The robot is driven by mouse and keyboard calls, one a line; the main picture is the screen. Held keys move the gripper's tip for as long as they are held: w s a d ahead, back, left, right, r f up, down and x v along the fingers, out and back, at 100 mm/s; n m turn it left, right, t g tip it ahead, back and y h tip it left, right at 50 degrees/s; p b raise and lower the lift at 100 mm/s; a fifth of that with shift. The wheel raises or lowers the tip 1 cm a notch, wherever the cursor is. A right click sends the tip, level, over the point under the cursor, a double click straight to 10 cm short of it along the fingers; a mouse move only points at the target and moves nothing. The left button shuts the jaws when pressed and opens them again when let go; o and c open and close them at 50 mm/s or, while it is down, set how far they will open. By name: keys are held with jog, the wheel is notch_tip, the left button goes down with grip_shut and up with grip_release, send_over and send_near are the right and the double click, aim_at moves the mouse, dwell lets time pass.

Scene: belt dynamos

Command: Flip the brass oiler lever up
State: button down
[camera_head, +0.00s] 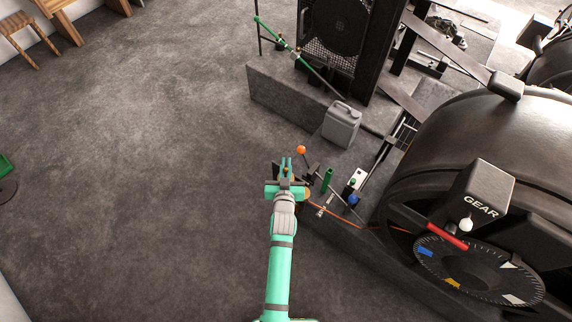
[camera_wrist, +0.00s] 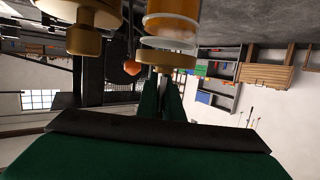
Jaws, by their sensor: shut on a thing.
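In the wrist view a brass oiler (camera_wrist: 168,58) with an amber glass cup (camera_wrist: 174,12) shows at top centre, just beyond my fingers. My gripper (camera_wrist: 161,100) has its two dark green fingers close together below the brass collar. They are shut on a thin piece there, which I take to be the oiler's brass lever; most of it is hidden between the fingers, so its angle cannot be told. In the head view my gripper (camera_head: 286,166) is beside the front of the machine plinth, and its body covers most of the oiler.
A second brass fitting (camera_wrist: 84,35) is at upper left in the wrist view. An orange knob (camera_head: 301,150), a green handle (camera_head: 328,179) and a blue knob (camera_head: 354,200) stand close right of my gripper. A grey jerrycan (camera_head: 341,124) is behind. Floor to the left is clear.

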jog(key=shift+w+r, duration=0.15)
jog(key=shift+r, duration=0.2)
jog(key=c, duration=2)
grip_release()
jog(key=shift+o, duration=0.5)
jog(key=shift+f, duration=0.1)
jog(key=v, duration=1.1)
jog(key=shift+f, duration=0.15)
jog(key=s+d+f+v, duration=0.1)
jog(key=f+v, duration=0.1)
jog(key=v, duration=1.4)
jog(key=s+r, duration=1)
jog(key=s, duration=0.4)
jog(key=shift+n+t+y, duration=0.3)
